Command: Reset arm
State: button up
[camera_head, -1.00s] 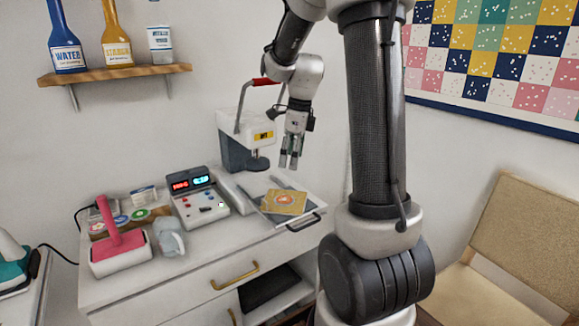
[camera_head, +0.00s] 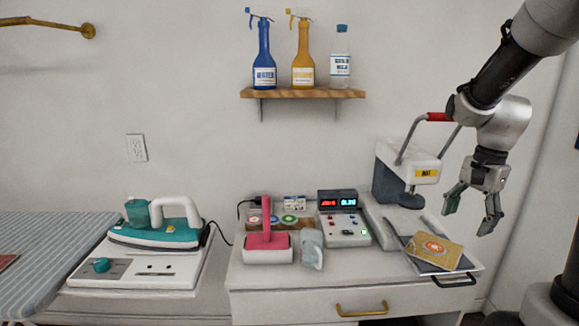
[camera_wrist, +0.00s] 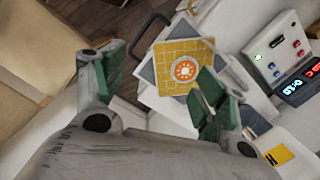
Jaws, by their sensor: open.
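My gripper (camera_head: 468,212) is open and empty. In the head view it hangs in the air at the right, to the right of the heat press (camera_head: 407,165) and above the right end of the cabinet top. In the wrist view its green-padded fingers (camera_wrist: 160,95) are spread apart. Between and beyond them lies a yellow patterned square with an orange sun-like emblem (camera_wrist: 184,68), apart from the fingers.
The cabinet (camera_head: 290,305) also holds a control box (camera_head: 343,228), a pink-handled roller (camera_head: 267,245) and a grey item (camera_head: 312,250). A teal iron (camera_head: 155,232) stands at the left. A wall shelf (camera_head: 300,93) carries several bottles.

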jog(key=s+a+r+n+t, duration=0.2)
jog(key=s+a+r+n, duration=0.1)
jog(key=s+n, duration=0.3)
jog(key=s+a+r+n+t+h, duration=0.1)
jog(key=s+a+r+n+t, duration=0.1)
jog(key=s+r+n, duration=0.3)
jog(key=s+a+n, duration=0.1)
jog(key=s+n, duration=0.1)
jog(key=s, duration=0.2)
jog(key=shift+s+r, duration=0.25)
jog(key=shift+s, duration=0.05)
